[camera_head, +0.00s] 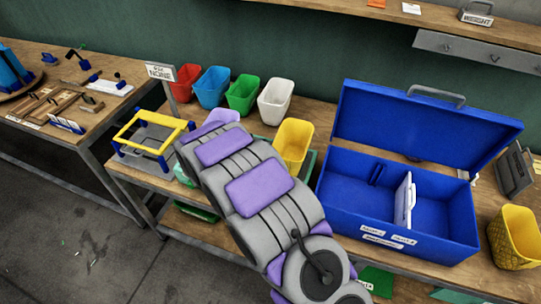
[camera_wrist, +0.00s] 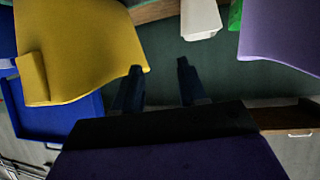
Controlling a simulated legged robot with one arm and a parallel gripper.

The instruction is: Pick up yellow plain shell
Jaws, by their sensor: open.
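The yellow plain shell (camera_head: 293,142) is a smooth, open-topped bucket on the wooden bench, just right of my arm in the head view. A large smooth yellow shell (camera_wrist: 80,45) also fills the upper left of the wrist view. My gripper (camera_wrist: 158,82) shows there as two dark fingers, apart, with nothing between them. The yellow shell is to the left of the fingers, with its edge close to the left one in the picture. In the head view my arm hides my gripper. A second yellow shell (camera_head: 515,238), with a patterned surface, stands at the far right.
Red (camera_head: 186,82), blue (camera_head: 211,87), green (camera_head: 242,93) and white (camera_head: 275,101) shells line the back. A purple shell (camera_head: 220,117) is partly behind my arm. An open blue box (camera_head: 455,213) stands right of the plain shell. A yellow-and-blue frame (camera_head: 152,135) is at left.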

